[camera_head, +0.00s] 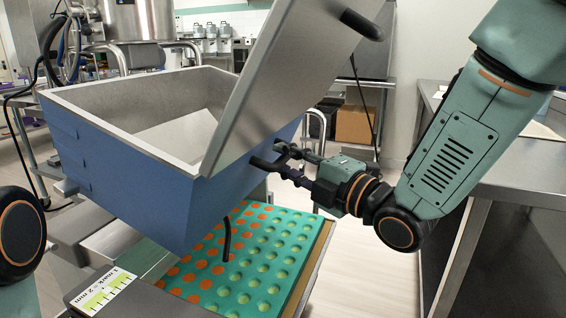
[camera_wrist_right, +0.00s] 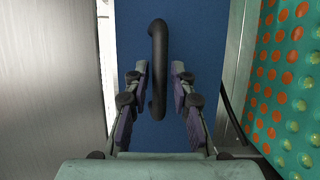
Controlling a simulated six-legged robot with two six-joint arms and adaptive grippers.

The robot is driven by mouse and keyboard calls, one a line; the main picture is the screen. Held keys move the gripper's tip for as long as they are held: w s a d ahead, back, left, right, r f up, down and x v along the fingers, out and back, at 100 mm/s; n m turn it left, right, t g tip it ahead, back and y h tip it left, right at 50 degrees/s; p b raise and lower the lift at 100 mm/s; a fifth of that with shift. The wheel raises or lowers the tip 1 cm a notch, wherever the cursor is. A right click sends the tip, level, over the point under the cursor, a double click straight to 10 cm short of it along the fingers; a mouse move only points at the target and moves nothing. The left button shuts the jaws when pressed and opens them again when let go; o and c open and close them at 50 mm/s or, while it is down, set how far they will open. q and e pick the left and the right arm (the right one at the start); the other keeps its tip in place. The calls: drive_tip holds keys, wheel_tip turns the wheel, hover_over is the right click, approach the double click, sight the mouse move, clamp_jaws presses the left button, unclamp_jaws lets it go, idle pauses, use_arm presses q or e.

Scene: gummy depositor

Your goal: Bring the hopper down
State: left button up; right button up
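The hopper (camera_head: 140,185) is a blue box with a bare metal inside, raised above a teal mould tray (camera_head: 312,236). Its metal lid (camera_head: 285,75) stands tilted open. A black handle (camera_wrist_right: 158,50) is on the blue wall facing my right gripper (camera_head: 285,159). In the right wrist view the fingers (camera_wrist_right: 160,70) are spread, one on each side of this handle, with a gap on both sides. Another black handle (camera_head: 227,240) hangs at the hopper's lower front. Of my left arm only a joint shows at the left edge; its gripper is out of view.
A scale label (camera_head: 103,292) reading "1 mark = 2 mm" lies below the hopper at front left. The tray's cavities are partly filled orange. A steel table (camera_head: 515,165) stands at the right. The lid's handle (camera_head: 362,25) juts out at the top.

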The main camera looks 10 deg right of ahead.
drive_tip(key=shift+w+a, duration=0.35)
drive_tip(key=shift+w, duration=0.05)
clamp_jaws()
idle(0.6)
